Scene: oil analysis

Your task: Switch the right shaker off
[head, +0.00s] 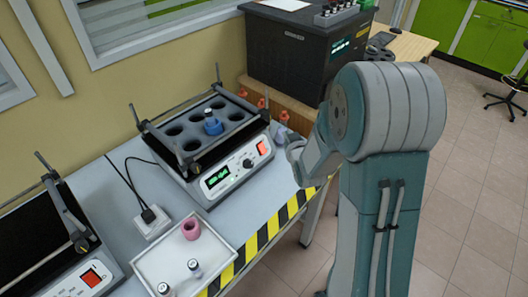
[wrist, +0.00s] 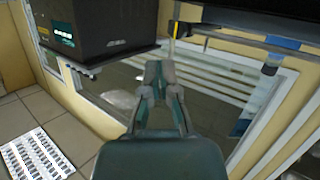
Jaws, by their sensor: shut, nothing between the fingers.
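The right shaker (head: 212,190) stands on the bench with a black holed rack on top. The shaker's switch cannot be made out in the wrist view.
The left shaker (head: 72,283) is at the lower left, with its own red switch (head: 91,277). A white tray (head: 158,262) holds small containers. A power strip (head: 152,222) and cables lie nearby. A black machine (head: 290,55) stands behind. Orange-topped bottles (head: 284,116) are beside the right shaker.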

